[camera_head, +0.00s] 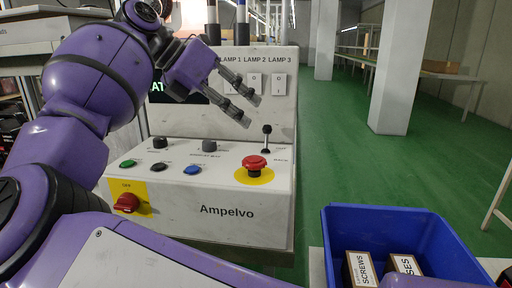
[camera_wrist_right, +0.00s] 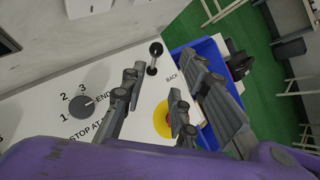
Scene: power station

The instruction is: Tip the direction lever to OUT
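The direction lever (camera_head: 266,139) is a thin stalk with a black ball knob at the right end of the white console's sloped top. It looks about upright. "BACK" is printed beside it; the other label is too small to read. In the right wrist view the lever (camera_wrist_right: 153,60) stands just beyond the fingertips, clear of them. My right gripper (camera_head: 249,109) is above and slightly left of the lever, apart from it. Its fingers are spread with nothing between them, as the right wrist view also shows (camera_wrist_right: 155,90). My left gripper is not in view.
A red mushroom button (camera_head: 255,161) on a yellow disc sits just in front of the lever. Knobs and coloured buttons (camera_head: 192,170) lie left of it. Lamp switches (camera_head: 253,83) are on the upright panel behind. A blue bin (camera_head: 385,215) with boxes stands at front right.

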